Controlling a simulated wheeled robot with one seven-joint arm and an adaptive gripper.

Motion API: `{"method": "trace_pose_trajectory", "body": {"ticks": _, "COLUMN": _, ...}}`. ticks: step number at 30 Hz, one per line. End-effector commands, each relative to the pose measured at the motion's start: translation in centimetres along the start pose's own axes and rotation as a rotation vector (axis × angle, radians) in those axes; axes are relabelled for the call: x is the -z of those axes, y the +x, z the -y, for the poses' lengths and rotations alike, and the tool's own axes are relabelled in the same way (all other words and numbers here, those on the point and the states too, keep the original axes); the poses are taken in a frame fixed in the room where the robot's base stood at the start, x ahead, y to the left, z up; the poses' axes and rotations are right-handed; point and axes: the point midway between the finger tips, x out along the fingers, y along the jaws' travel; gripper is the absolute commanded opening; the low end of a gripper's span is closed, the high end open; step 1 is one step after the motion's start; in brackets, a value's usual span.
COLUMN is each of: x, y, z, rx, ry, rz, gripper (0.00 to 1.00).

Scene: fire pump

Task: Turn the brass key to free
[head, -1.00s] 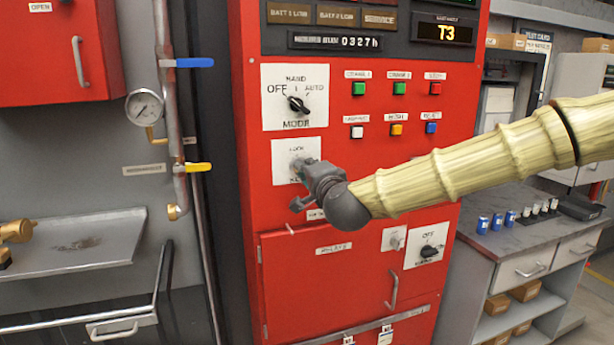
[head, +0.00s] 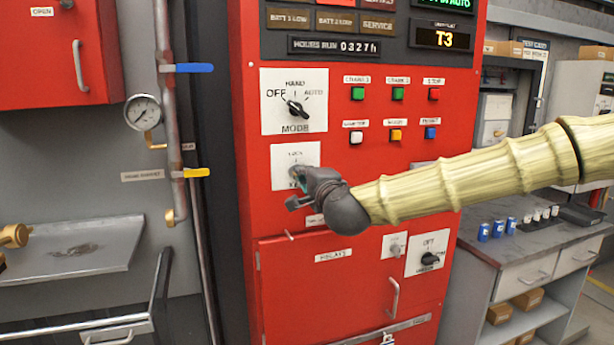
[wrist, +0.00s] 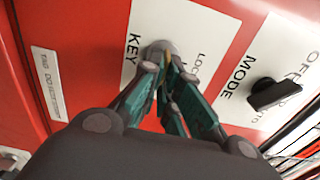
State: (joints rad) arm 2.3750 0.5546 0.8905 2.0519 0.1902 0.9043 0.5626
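The brass key (wrist: 166,64) shows as a thin sliver at a round grey key switch (wrist: 158,48) on the white KEY plate (head: 284,157) of the red panel. My gripper (wrist: 168,72) is at the key switch, its teal-padded fingers close together with the key between their tips. It appears shut on the key. In the head view my gripper (head: 299,176) covers the lower part of the plate and hides the key. The word LOCK shows on the plate; the other position label is hidden behind the fingers. The key's exact angle is hard to tell.
The MODE switch (head: 294,108) sits just above the key plate, with several coloured buttons (head: 398,94) to its right. Below are the RELAYS door (head: 330,290) and another rotary switch (head: 428,258). A pipe with valve levers (head: 172,120) stands to the left.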

Motion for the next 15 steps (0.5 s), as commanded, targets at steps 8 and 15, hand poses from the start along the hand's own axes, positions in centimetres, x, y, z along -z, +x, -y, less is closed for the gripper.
{"method": "trace_pose_trajectory", "body": {"ticks": 8, "x": 0.02, "y": 0.02, "z": -0.05, "rx": -0.001, "ry": 0.000, "rz": -0.001, "gripper": 0.26}}
{"method": "trace_pose_trajectory", "body": {"ticks": 15, "x": -0.03, "y": -0.14, "z": -0.02, "rx": 0.000, "ry": 0.000, "rz": 0.000, "gripper": 0.26}}
